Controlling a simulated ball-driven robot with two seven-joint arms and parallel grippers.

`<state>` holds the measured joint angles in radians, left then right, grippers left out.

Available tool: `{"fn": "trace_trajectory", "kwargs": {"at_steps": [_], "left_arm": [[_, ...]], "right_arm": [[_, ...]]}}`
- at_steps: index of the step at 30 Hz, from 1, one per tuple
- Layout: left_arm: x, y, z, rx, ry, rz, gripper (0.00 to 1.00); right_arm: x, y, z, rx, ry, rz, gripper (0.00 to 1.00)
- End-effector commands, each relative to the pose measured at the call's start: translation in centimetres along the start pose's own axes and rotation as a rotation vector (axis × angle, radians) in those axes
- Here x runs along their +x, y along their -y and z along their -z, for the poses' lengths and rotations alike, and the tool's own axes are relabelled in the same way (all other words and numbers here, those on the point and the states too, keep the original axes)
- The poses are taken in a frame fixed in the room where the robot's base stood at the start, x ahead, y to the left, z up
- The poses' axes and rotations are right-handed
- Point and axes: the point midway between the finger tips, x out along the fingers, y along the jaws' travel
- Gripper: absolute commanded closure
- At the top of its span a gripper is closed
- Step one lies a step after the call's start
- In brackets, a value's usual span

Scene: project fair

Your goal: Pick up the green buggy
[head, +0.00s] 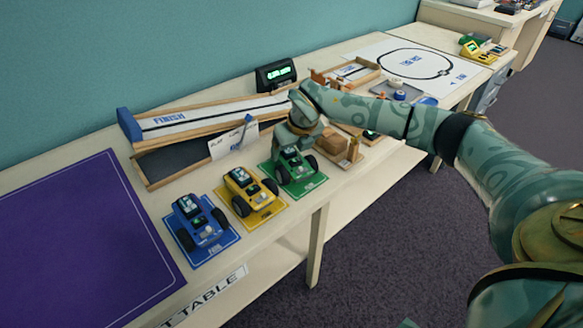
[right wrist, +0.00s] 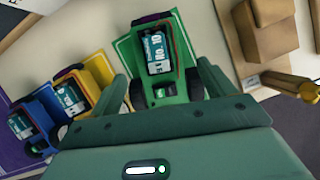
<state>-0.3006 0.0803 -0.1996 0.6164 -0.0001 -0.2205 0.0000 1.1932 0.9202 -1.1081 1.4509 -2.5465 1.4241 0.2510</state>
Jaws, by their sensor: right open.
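The green buggy (head: 294,164) stands on a green mat (head: 303,187) at the right end of a row of three. My right gripper (head: 295,144) is open, right above and behind it, and partly hides its far side. In the right wrist view the buggy (right wrist: 157,62) lies between the two spread fingers (right wrist: 165,82), its label "No. 10" showing. I cannot tell whether the fingers touch it. My left gripper is not in view.
A yellow buggy (head: 245,186) and a blue buggy (head: 199,220) stand to the left on their own mats. A small box (head: 335,143) is close on the right.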

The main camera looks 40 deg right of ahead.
Motion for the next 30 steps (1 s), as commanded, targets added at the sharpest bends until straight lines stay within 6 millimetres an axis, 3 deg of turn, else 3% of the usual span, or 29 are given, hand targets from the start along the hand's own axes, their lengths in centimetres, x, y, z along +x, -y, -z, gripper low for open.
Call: {"fn": "trace_trajectory", "kwargs": {"at_steps": [5,12,19,24,30], "left_arm": [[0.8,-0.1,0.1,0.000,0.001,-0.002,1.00],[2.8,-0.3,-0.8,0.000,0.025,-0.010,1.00],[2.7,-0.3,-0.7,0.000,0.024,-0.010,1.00],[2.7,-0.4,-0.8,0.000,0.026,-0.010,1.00],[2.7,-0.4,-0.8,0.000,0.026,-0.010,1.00]], "right_arm": [[1.6,0.0,0.3,-0.001,-0.002,0.000,0.18],[5.5,-0.1,0.8,-0.001,-0.004,-0.001,0.18],[5.2,0.0,0.5,-0.001,0.002,-0.001,0.18],[5.2,0.0,0.6,0.000,0.001,-0.001,0.60],[5.2,0.0,0.5,0.000,0.002,-0.001,0.60]]}}
